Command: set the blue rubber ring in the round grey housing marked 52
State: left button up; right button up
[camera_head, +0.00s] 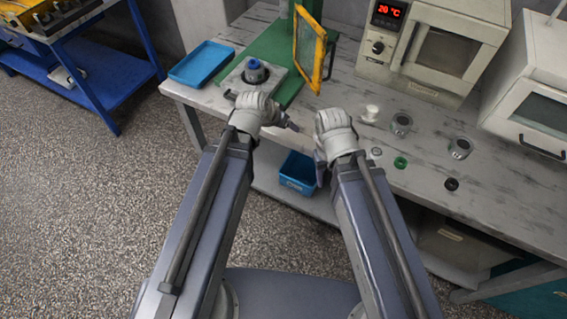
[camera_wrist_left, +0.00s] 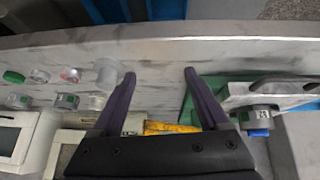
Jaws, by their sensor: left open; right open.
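A round grey housing (camera_head: 256,76) stands on a pale plate on the green press base. A blue round piece (camera_head: 254,64) sits on top of it; I cannot tell if this is the rubber ring or how deep it sits. The left wrist view shows a housing (camera_wrist_left: 264,115) with a label too small to read surely, and the blue piece (camera_wrist_left: 258,133) on it. My left gripper (camera_head: 260,110) is open and empty, in front of the housing and apart from it. My right gripper (camera_head: 332,138) is over the bench's front edge, open, with nothing seen in it.
Two metal housings (camera_head: 401,124) (camera_head: 460,148), a white part (camera_head: 371,113), a green ring (camera_head: 401,162) and a black ring (camera_head: 451,184) stand on the right bench. A yellow-framed guard (camera_head: 309,50) rises beside the press. A blue tray (camera_head: 201,64) lies left; a blue bin (camera_head: 298,172) sits below.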

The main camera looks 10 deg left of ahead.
pick_arm(q)
jog(key=s+d+f+g+y, duration=0.1)
jog(key=s+g+y, duration=0.1)
jog(key=s, duration=0.5)
jog(key=s+d+f+g+y, duration=0.1)
jog(key=s+f+g+y, duration=0.1)
jog(key=s+g, duration=0.2)
jog(key=s, duration=0.3)
jog(key=shift+s+d+f+g, duration=0.2)
jog(key=shift+d+f+g, duration=0.05)
jog(key=shift+d+g, duration=0.05)
